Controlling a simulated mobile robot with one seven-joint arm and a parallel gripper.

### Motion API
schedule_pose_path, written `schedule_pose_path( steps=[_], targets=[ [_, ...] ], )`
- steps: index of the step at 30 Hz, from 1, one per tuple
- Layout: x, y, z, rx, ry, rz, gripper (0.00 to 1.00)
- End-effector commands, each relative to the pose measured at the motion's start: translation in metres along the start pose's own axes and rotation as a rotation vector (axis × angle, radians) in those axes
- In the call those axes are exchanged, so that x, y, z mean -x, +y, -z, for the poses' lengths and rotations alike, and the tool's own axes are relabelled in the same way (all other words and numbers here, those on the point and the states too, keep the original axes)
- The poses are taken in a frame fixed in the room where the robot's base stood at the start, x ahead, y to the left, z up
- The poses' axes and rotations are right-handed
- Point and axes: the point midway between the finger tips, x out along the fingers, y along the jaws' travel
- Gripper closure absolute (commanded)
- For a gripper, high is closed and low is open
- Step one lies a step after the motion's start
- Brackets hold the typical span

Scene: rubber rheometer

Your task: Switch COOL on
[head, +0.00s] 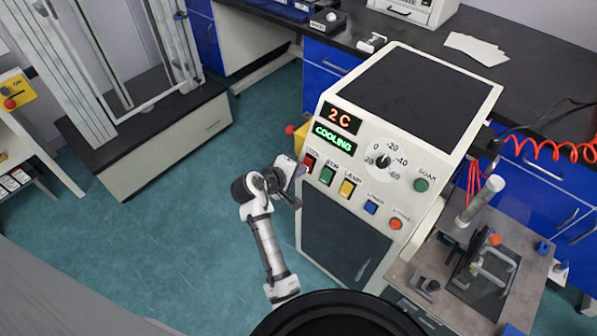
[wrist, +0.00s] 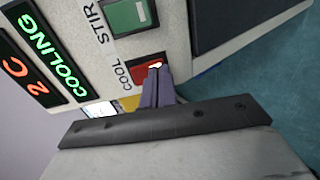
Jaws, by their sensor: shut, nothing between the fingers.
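The machine's cream panel (head: 350,206) carries a red rocker switch (head: 308,163) labelled COOL at its left end. The wrist view shows this red switch (wrist: 145,72) close up, with a bright white mark near one end. My gripper (head: 300,171) is shut and empty at the switch. In the wrist view its dark fingertips (wrist: 158,76) overlap the edge of the red switch; I cannot tell whether they touch it. The displays read 2 C (head: 342,118) in red and COOLING (head: 333,139) in green.
A green STIR switch (head: 327,175), a yellow LAMP switch (head: 346,188), a blue button (head: 371,207) and an orange button (head: 396,224) follow to the right. The dial (head: 383,161) and green SOAK button (head: 421,185) sit above. Open floor (head: 190,230) lies left.

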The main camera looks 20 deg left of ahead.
Motion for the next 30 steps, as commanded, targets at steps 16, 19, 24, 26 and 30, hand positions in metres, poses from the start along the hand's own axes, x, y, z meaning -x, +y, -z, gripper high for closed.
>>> schedule_pose_path(
  steps=[16,19,24,26,30],
  targets=[
    [0.008,0.014,0.0,0.0,-0.001,0.002,1.0],
    [0.009,0.015,0.0,0.0,-0.001,0.002,1.0],
    [0.008,0.014,0.0,0.0,-0.001,0.002,1.0],
    [0.008,0.014,0.0,0.0,-0.001,0.002,1.0],
    [0.009,0.015,0.0,0.0,-0.001,0.002,1.0]
  ],
)
